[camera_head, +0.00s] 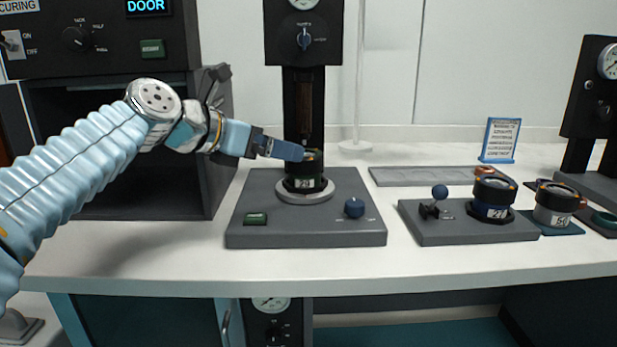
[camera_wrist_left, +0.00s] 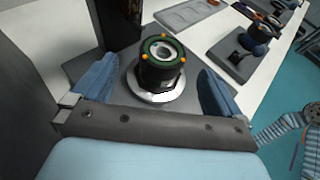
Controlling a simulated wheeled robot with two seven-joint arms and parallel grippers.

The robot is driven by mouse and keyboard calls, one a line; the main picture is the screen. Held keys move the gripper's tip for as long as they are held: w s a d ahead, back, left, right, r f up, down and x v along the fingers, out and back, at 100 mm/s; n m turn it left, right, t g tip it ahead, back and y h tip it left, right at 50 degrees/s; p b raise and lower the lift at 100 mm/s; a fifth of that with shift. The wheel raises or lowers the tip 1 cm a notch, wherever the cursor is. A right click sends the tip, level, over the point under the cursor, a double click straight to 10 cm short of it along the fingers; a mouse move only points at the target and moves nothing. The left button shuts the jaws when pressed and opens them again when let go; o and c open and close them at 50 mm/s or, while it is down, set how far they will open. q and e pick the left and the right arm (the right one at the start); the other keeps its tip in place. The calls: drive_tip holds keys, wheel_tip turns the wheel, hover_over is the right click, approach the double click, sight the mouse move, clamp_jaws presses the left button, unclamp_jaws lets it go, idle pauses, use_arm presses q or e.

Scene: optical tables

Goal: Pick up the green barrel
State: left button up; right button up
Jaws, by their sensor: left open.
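The green barrel (camera_head: 306,181) is a short black cylinder with a white number label, upright on a silver disc (camera_head: 290,196) of the grey press base (camera_head: 270,233). In the left wrist view the barrel (camera_wrist_left: 161,68) shows a green top ring with orange dots. My left gripper (camera_head: 292,151) reaches in from the left at the barrel's top. In the left wrist view its blue fingers (camera_wrist_left: 157,88) are wide apart, one on each side of the barrel, with gaps visible. In the head view a finger hides part of the barrel's top. My right gripper is not in view.
The press column (camera_head: 304,100) rises behind the barrel. A dark open cabinet (camera_head: 218,150) stands left, close to my left arm. A grey-white barrel (camera_head: 554,205) stands further right.

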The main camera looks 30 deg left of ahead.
sight(305, 174)
use_arm(q)
drive_tip(key=x, duration=0.3)
drive_tip(key=shift+w+f, duration=0.15)
drive_tip(key=x, duration=0.5)
drive_tip(key=shift+d, duration=0.3)
drive_tip(key=shift+c, duration=0.5)
drive_tip(key=c, duration=1)
